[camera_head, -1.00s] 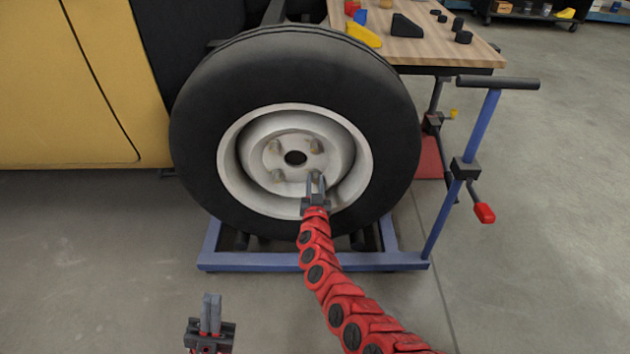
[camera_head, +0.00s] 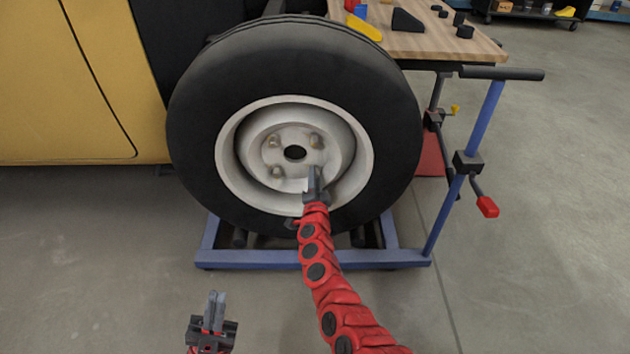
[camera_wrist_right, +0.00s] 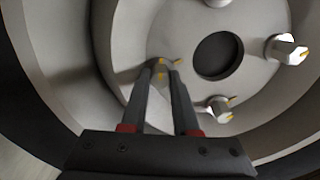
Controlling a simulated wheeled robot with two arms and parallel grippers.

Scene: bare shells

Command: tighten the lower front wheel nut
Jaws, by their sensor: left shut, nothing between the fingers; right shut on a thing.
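The wheel (camera_head: 240,165) has a pale rim with several nuts around a dark centre hole. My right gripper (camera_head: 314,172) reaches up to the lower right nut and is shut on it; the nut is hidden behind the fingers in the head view. In the right wrist view, the tips of the right gripper (camera_wrist_right: 167,68) close around this wheel nut (camera_wrist_right: 160,76), which is partly visible with yellow marks. Two other nuts (camera_wrist_right: 285,48) (camera_wrist_right: 218,108) stand free on the hub. My left gripper (camera_head: 215,300) is shut and empty, low at the left, away from the wheel.
The wheel rests on a blue wheel dolly (camera_head: 310,259) with an upright handle (camera_head: 465,170) at the right. A wooden workbench (camera_head: 430,45) with small parts stands behind. A yellow body panel (camera_head: 70,80) is at the left. The floor in front is open.

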